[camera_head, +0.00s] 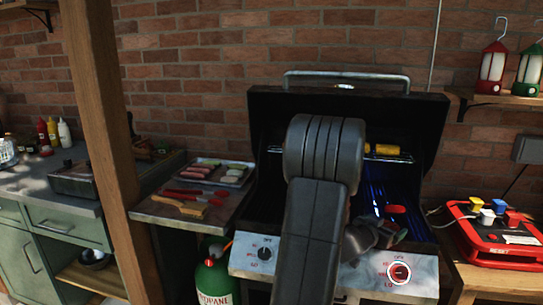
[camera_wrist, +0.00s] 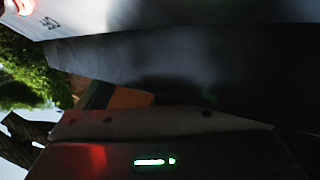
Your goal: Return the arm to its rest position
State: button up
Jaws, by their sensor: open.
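My arm rises through the middle of the head view, bent at a thick dark elbow, and covers part of the grill. My gripper (camera_head: 397,224) is small and partly hidden there, open, in front of the right side of the open grill (camera_head: 432,125). I see nothing held. The wrist view is dark and close: a pale metal panel (camera_wrist: 150,12) with dark markings crosses its top, and a red glow shows at the upper left.
Blue light shows inside the grill, near yellow food on its upper rack. The left knob (camera_head: 264,253) is unlit. A side shelf with a food tray (camera_head: 240,165) and a wooden post (camera_head: 100,120) are left. A red box (camera_head: 510,243) is on the right table.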

jog(key=shift+w+d+f, duration=0.15)
jog(key=shift+w+d, duration=0.25)
jog(key=shift+d, duration=0.05)
jog(key=shift+w+d+r+p, duration=0.1)
jog(key=shift+r+p, duration=0.2)
jog(key=shift+r, duration=0.05)
